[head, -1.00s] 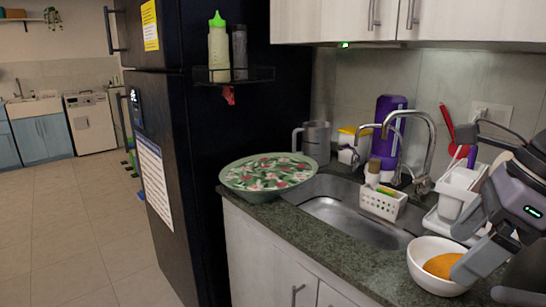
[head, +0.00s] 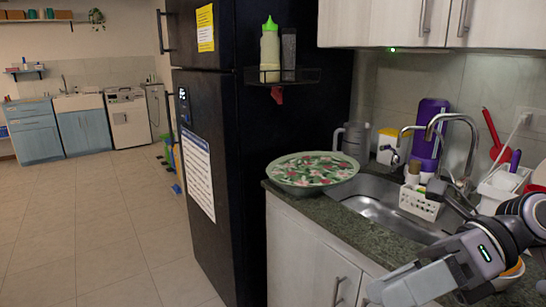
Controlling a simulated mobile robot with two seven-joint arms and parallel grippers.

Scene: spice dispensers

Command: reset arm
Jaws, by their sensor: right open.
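My right gripper (head: 400,287) is at the lower right of the head view, in front of the counter edge, pointing left and down. It is open, and I see nothing held in it. My right wrist and forearm cover part of the counter. The white bowl (head: 507,281) with orange contents is mostly hidden behind my wrist. My left gripper is not in view.
A patterned green bowl (head: 312,170) sits on the counter (head: 352,222) left of the sink (head: 385,208). Behind are the faucet (head: 437,125), a white caddy (head: 418,204) and a purple container (head: 431,120). A black fridge (head: 232,200) stands left; floor (head: 95,225) beyond is clear.

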